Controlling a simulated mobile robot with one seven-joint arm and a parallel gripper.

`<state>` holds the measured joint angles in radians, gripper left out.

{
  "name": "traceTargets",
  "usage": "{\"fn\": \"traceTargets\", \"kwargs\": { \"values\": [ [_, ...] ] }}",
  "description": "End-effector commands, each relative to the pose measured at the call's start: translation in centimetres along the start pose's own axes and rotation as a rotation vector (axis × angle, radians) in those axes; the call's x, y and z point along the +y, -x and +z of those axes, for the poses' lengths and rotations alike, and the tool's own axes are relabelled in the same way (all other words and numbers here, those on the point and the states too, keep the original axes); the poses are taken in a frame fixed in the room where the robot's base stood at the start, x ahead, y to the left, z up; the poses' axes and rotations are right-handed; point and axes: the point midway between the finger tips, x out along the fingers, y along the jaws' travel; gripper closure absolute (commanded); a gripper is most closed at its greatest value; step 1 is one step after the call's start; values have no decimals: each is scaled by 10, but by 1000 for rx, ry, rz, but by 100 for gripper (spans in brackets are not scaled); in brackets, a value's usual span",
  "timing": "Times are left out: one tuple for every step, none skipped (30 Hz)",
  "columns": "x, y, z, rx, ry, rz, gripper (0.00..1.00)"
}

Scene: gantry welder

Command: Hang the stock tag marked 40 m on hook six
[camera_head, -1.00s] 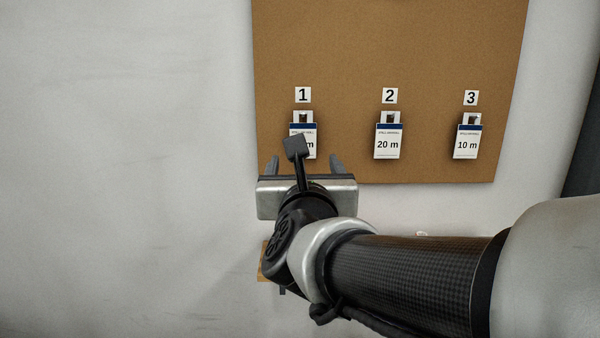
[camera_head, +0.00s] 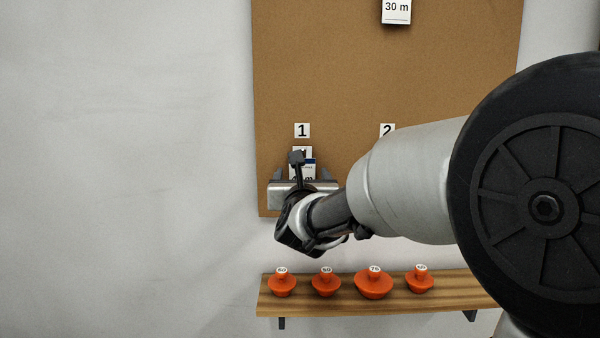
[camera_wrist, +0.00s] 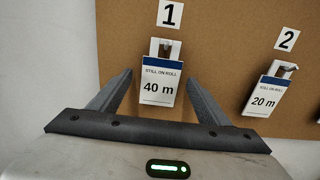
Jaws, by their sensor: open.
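The stock tag marked 40 m (camera_wrist: 157,88) hangs on the hook under number 1 (camera_wrist: 169,14), on the brown board. It is white with a blue band. In the head view the tag (camera_head: 309,170) is mostly hidden by my wrist. My gripper (camera_wrist: 160,88) is open, with one finger on each side of the tag; I cannot tell how far the tag is from the fingers in depth. Hook six is not in view.
The 20 m tag (camera_wrist: 263,99) hangs under number 2, right of my gripper. A 30 m tag (camera_head: 397,9) hangs higher on the board (camera_head: 330,60). Below, a wooden shelf (camera_head: 340,300) holds several orange knobbed pieces (camera_head: 374,284). The wall at left is clear.

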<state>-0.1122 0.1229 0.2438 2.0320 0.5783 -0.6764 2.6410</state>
Motion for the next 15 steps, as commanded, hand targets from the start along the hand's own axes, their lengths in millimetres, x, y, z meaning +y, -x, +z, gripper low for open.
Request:
{"fn": "traceTargets", "kwargs": {
  "values": [
    [0, -4, 0, 1, 0, 0, 30],
    [0, -6, 0, 1, 0, 0, 30],
    [0, -8, 0, 0, 1, 0, 30],
    [0, -9, 0, 0, 1, 0, 30],
    [0, -10, 0, 0, 1, 0, 30],
    [0, -10, 0, 0, 1, 0, 30],
    [0, -10, -1, 0, 1, 0, 30],
    [0, -10, -1, 0, 1, 0, 30],
    [0, -10, -1, 0, 1, 0, 30],
    [0, -10, -1, 0, 1, 0, 30],
    [0, -10, -1, 0, 1, 0, 30],
    [0, -10, 0, 0, 1, 0, 30],
    [0, -10, 0, 0, 1, 0, 31],
    [0, -10, 0, 0, 1, 0, 36],
    [0, -10, 0, 0, 1, 0, 43]
  ]
}}
